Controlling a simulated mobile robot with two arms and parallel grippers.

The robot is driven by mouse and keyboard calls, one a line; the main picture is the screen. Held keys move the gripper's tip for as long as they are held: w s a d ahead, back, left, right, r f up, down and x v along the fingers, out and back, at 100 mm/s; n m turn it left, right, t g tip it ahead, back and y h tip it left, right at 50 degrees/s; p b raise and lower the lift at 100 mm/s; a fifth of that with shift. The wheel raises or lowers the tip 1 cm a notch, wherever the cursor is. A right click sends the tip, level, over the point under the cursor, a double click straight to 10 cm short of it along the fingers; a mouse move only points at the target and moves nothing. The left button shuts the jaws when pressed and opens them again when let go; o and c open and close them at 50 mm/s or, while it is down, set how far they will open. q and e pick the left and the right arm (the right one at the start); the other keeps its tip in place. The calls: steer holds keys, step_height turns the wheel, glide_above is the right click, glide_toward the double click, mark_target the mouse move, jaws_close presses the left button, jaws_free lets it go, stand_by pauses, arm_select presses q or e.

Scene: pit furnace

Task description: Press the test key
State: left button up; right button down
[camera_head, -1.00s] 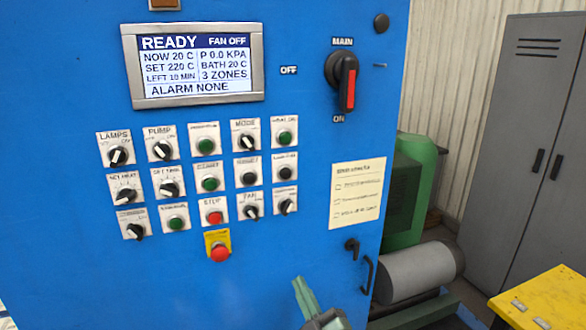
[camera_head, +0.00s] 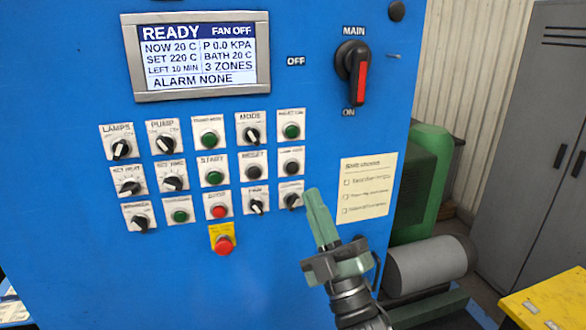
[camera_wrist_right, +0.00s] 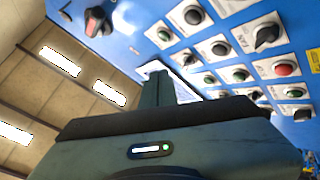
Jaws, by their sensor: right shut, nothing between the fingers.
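The blue panel carries a grid of keys and knobs. A black push button (camera_head: 291,168) sits in the right column, middle row; its small label is too blurred to read for certain, so I cannot confirm it is the test key. It appears to show in the right wrist view (camera_wrist_right: 193,15) near the top. My right gripper (camera_head: 315,200) is shut and empty, its green fingers pointing up just below and right of that button, beside the lower right knob (camera_head: 291,201). In the right wrist view the closed fingers (camera_wrist_right: 158,82) point at the panel. My left gripper is not in view.
The display (camera_head: 200,55) reads READY, ALARM NONE. A second black button (camera_head: 252,171), marked RESET, is left of the first. A red mushroom button (camera_head: 223,245) is lower left. The red-handled main switch (camera_head: 361,82) is upper right. A paper note (camera_head: 367,187) is right of the fingers.

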mark_target(292, 168)
steer(key=shift+w, duration=0.1)
steer(key=shift+w+a+b, duration=0.45)
steer(key=shift+w+b, duration=0.15)
steer(key=shift+w, duration=0.8)
steer(key=shift+w+a+b, duration=0.45)
steer(key=shift+w+b, duration=0.2)
steer(key=shift+w, duration=0.7)
steer(key=shift+w+a+b, duration=0.45)
steer(key=shift+w+b, duration=0.15)
steer(key=shift+w, duration=0.8)
steer(key=shift+w+a+b, duration=0.15)
steer(key=shift+w+b, duration=0.15)
steer(key=shift+w, duration=0.1)
steer(key=shift+w+b, duration=0.3)
steer(key=shift+b, duration=0.05)
steer(key=shift+s, duration=0.15)
steer(key=shift+s+d+p, duration=0.2)
steer(key=shift+s+p, duration=0.15)
steer(key=shift+s, duration=0.25)
